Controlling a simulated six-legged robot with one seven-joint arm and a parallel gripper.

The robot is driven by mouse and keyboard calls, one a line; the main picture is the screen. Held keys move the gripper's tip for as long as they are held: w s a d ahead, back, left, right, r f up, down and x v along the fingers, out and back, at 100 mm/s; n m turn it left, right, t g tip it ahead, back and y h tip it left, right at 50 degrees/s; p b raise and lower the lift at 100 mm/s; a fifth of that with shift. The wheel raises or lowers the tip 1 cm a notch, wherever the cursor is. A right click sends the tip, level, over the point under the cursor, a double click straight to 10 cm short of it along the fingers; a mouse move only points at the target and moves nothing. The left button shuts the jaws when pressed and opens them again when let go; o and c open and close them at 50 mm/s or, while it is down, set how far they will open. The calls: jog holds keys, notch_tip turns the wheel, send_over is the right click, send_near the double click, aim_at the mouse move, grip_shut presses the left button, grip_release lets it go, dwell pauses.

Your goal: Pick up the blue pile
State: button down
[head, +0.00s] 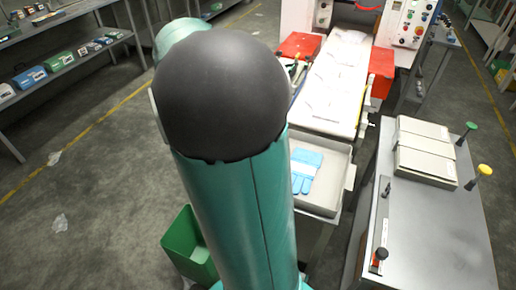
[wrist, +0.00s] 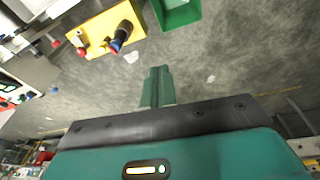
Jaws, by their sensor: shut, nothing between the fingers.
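The blue pile (head: 304,168) looks like blue and white gloves lying in a shallow grey tray (head: 338,157) at the end of the machine in the head view. My arm hides the tray's left part. My gripper (wrist: 160,72) shows in the wrist view with its green fingers together and nothing between them. It is over grey floor, away from the pile. The pile is not seen in the wrist view, and my gripper is hidden in the head view.
A grey table (head: 430,230) with beige boxes (head: 424,150) and upright knobs stands right of the tray. A green bin (head: 188,246) stands on the floor at lower left. A shelf (head: 60,52) lines the upper left. Open floor lies at the left.

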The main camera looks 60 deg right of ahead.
aim_at(300, 166)
jog(key=s+d+f+g, duration=0.1)
jog(key=s+d+f, duration=0.1)
jog(key=d+f, duration=0.65)
jog(key=s+d+f+g, duration=0.1)
jog(key=d+f, duration=0.4)
jog(key=d, duration=0.6)
jog(key=s+d+f+n+g, duration=0.2)
jog(key=s+d+f+g, duration=0.1)
jog(key=s+d+f, duration=0.75)
jog(key=x, duration=0.3)
jog(key=w+x, duration=0.1)
jog(key=x, duration=0.3)
jog(key=w+x, duration=0.1)
jog(key=x, duration=0.3)
jog(key=shift+w+d+f, duration=0.2)
jog(key=shift+d+f, duration=0.05)
jog(key=shift+f, duration=0.05)
jog(key=shift+s, duration=0.1)
jog(key=s, duration=0.2)
jog(key=s+d, duration=0.1)
jog(key=s, duration=0.2)
jog(key=shift+s, duration=0.1)
